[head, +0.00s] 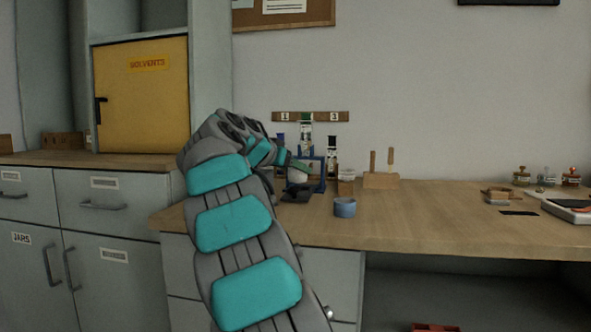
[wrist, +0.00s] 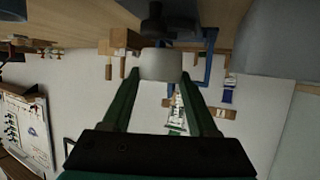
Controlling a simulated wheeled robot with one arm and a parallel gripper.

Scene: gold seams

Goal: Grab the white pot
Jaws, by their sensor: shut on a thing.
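The white pot (wrist: 161,64) sits between the two green finger ends of my gripper (wrist: 160,77) in the wrist view, with a finger against each side. In the head view the pot (head: 297,175) is small and partly covered by the green fingers (head: 296,166). My gripper is shut on it, above the left part of the wooden bench. The head view shows the pot just above a dark object (head: 296,193); I cannot tell whether they touch.
A blue frame (head: 319,178) stands close beside the pot. A blue-grey cup (head: 344,207) is near the bench's front edge. A wooden block with upright handles (head: 381,180) stands behind. The bench middle (head: 440,215) is clear. A yellow solvents cabinet (head: 142,95) is at left.

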